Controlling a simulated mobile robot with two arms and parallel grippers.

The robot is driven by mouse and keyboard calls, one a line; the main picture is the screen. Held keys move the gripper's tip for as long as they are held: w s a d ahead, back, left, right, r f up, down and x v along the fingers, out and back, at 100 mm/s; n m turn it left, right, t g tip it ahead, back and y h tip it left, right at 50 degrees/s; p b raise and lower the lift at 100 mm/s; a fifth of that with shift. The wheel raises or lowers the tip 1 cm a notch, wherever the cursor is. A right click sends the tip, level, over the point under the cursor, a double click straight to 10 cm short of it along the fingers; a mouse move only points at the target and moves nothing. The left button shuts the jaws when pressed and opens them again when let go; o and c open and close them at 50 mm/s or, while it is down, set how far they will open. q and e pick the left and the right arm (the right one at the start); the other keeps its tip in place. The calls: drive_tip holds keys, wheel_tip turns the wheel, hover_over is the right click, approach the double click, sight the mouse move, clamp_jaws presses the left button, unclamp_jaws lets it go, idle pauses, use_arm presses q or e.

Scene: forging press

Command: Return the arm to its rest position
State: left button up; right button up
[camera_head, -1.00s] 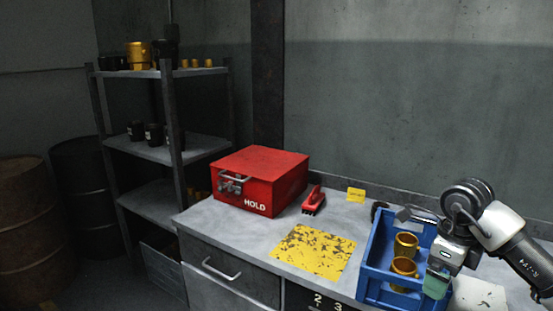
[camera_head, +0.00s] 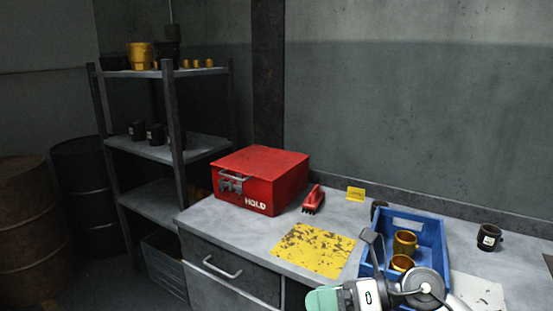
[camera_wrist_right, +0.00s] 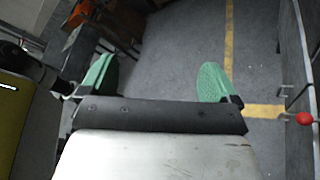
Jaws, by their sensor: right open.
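My right arm comes in at the bottom right of the head view. Its gripper (camera_head: 322,299) with green fingertips is in front of the bench edge, left of and below the blue bin. In the right wrist view the gripper (camera_wrist_right: 160,82) is open, with its two green fingertips wide apart and nothing between them. Grey floor with yellow lines shows beyond them. My left gripper does not show in either view.
The grey bench holds a red HOLD box (camera_head: 260,180), a red brush (camera_head: 313,199), a worn yellow mat (camera_head: 313,250), a blue bin (camera_head: 437,235) with golden cups (camera_head: 404,242), and a dark mug (camera_head: 489,237). A shelf rack (camera_head: 160,146) and barrels (camera_head: 85,185) stand left.

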drive_tip(key=d+r+m+t+h, duration=0.1)
drive_tip(key=d+r+m+t, duration=0.1)
drive_tip(key=m+t, duration=0.7)
drive_tip(key=d+r+m+t, duration=0.1)
drive_tip(key=r+m+t, duration=0.1)
drive_tip(key=m+t, duration=0.75)
drive_tip(key=s+d+f+m+g+h, duration=0.2)
drive_tip(key=d+f+m+h, duration=0.2)
drive_tip(key=f+m+h, duration=0.4)
drive_tip(key=s+d+f+m+g+h, duration=0.2)
drive_tip(key=d+f+m+h, duration=0.35)
drive_tip(key=m, duration=0.45)
drive_tip(key=s+f+m+g, duration=0.3)
drive_tip(key=s+f+g, duration=0.3)
drive_tip(key=s, duration=0.4)
drive_tip(key=s+f+m+g, duration=0.3)
drive_tip(key=s+f+g, duration=0.4)
drive_tip(key=s, duration=0.3)
wheel_tip(320, 180, down, 26)
drive_tip(key=f+g, duration=0.1)
drive_tip(key=s+d+f+g, duration=0.1)
drive_tip(key=s+d+f, duration=0.2)
drive_tip(key=s+f, duration=1.1)
drive_tip(key=s+n, duration=0.1)
drive_tip(key=s, duration=0.1)
drive_tip(key=shift+s+f, duration=0.3)
